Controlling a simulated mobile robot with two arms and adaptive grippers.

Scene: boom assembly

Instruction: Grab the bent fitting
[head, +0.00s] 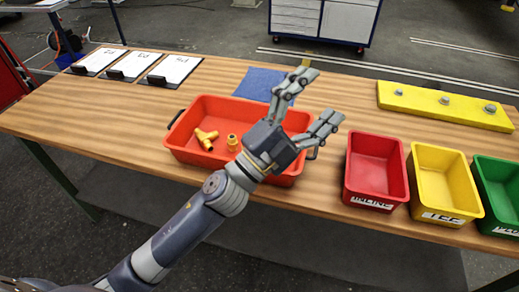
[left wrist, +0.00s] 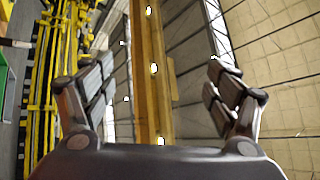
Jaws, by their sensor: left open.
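An orange tray (head: 198,106) on the wooden table holds a yellow T-shaped fitting (head: 205,138) at its left and a short yellow fitting (head: 232,142) right of it. I see no clearly bent fitting; my left arm and gripper cover the tray's right part. My left gripper (head: 318,100) is above the tray's right side, its fingers spread wide and pointing up and right. In the left wrist view the left gripper (left wrist: 158,95) also shows open, with nothing between its fingers. My right gripper is not in view.
A red bin (head: 375,205), a yellow bin (head: 443,211) and a green bin (head: 498,185) stand at the right. A yellow block with bolts (head: 420,99) is behind them. A blue mat (head: 257,82) and clipboards (head: 173,69) lie at the back. The table's left is clear.

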